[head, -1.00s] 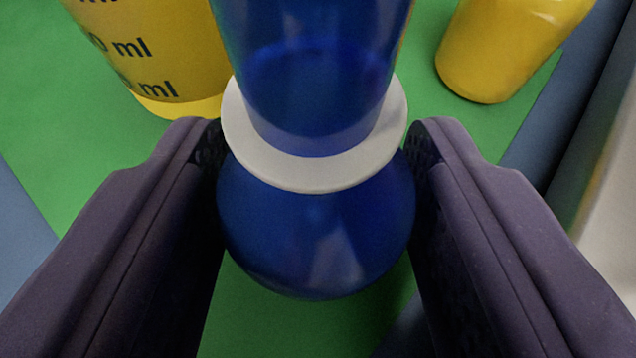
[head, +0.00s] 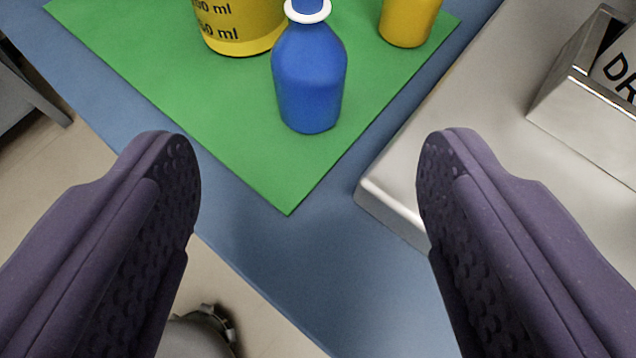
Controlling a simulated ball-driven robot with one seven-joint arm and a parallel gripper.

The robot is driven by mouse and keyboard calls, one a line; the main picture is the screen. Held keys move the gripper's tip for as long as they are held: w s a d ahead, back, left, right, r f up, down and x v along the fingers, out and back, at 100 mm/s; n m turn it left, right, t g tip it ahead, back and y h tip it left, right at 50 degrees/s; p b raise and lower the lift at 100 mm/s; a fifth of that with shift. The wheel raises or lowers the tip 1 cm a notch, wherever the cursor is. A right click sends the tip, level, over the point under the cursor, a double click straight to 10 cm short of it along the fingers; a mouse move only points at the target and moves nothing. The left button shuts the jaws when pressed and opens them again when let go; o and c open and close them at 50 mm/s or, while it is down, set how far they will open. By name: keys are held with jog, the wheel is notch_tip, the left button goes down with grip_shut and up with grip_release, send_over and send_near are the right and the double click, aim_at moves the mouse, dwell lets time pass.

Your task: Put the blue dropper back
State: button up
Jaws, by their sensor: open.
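The blue dropper (head: 309,85) stands upright on a green mat (head: 290,180) near the top middle of the head view. It has a rounded blue body, a white collar and a blue top that the upper picture edge cuts off. My gripper (head: 308,165) is open wide, with one dark purple finger at each side of the view. Nothing is between the fingers, and the dropper stands apart, beyond the fingertips.
A yellow container with ml marks (head: 240,28) stands behind the dropper to the left, another yellow container (head: 408,22) to the right. A grey tray (head: 440,150) and a metal box labelled "DR" (head: 580,115) lie right. The blue tabletop (head: 300,260) is clear in front.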

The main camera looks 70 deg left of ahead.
jog(key=w+d+r+m+t+h, duration=0.1)
jog(key=w+d+r+t+h, duration=0.1)
jog(key=w+d+r, duration=0.3)
jog(key=w+d+r+t+h, duration=0.2)
jog(key=w+r, duration=0.1)
jog(key=w, duration=0.5)
jog(key=w+d+r+m+t+h, duration=0.2)
jog(key=w+d+r, duration=0.2)
jog(key=r, duration=0.5)
jog(key=w+d+r+m+t+h, duration=0.2)
jog(key=w+d+r+h, duration=0.15)
jog(key=r, duration=0.55)
jog(key=s+d+r+m+t+h, duration=0.1)
jog(key=d+r+m, duration=0.1)
jog(key=r, duration=0.7)
jog(key=s+d+r+m+t+h, duration=0.1)
jog(key=d+r+m+h, duration=0.15)
jog(key=r, duration=0.75)
jog(key=s+r+m, duration=0.2)
jog(key=s+r, duration=0.6)
jog(key=r, duration=0.2)
jog(key=s+r+m+t+y, duration=0.1)
jog(key=s+r+m, duration=0.2)
jog(key=s+r, duration=0.5)
notch_tip(320, 180, up, 3)
jog(key=shift+s+a+r+t, duration=0.1)
jog(key=shift+s+a+t, duration=0.2)
jog(key=shift+a, duration=0.15)
jog(key=shift+a, duration=0.1)
